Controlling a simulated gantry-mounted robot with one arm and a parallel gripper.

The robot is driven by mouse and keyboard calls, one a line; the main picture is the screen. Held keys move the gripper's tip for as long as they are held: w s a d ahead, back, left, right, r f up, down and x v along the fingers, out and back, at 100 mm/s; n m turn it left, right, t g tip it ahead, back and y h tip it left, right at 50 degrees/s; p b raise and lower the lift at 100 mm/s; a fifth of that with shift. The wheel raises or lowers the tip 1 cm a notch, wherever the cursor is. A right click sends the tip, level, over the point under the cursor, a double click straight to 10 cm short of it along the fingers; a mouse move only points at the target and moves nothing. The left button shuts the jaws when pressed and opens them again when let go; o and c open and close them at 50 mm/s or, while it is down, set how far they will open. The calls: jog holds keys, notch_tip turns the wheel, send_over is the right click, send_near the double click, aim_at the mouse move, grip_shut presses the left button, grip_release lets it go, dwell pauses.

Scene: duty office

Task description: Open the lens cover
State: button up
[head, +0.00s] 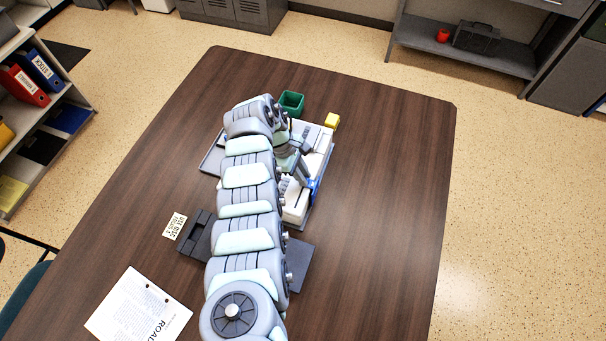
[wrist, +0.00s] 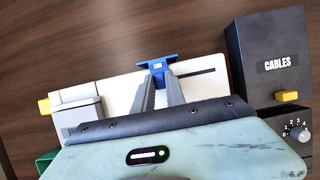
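A white device (wrist: 112,90) with a dark slot lies on the table in the wrist view. It also shows in the head view (head: 295,208), partly behind my arm. A blue labelled tab (wrist: 157,66) stands at the device's far edge. The same blue part shows in the head view (head: 315,187). The label is too small to read surely. My gripper (wrist: 160,76) has its two grey fingertips on either side of the blue part's stem. I cannot tell whether they press on it. No part is clearly marked as the lens cover.
A dark box marked CABLES (wrist: 268,45) and a dial (wrist: 299,134) are close on the right in the wrist view. A green bin (head: 292,101) and yellow block (head: 332,121) stand behind the device. Paper (head: 137,308) lies front left. The table's right side is clear.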

grip_shut()
jog(key=shift+r, duration=0.1)
dwell(0.9)
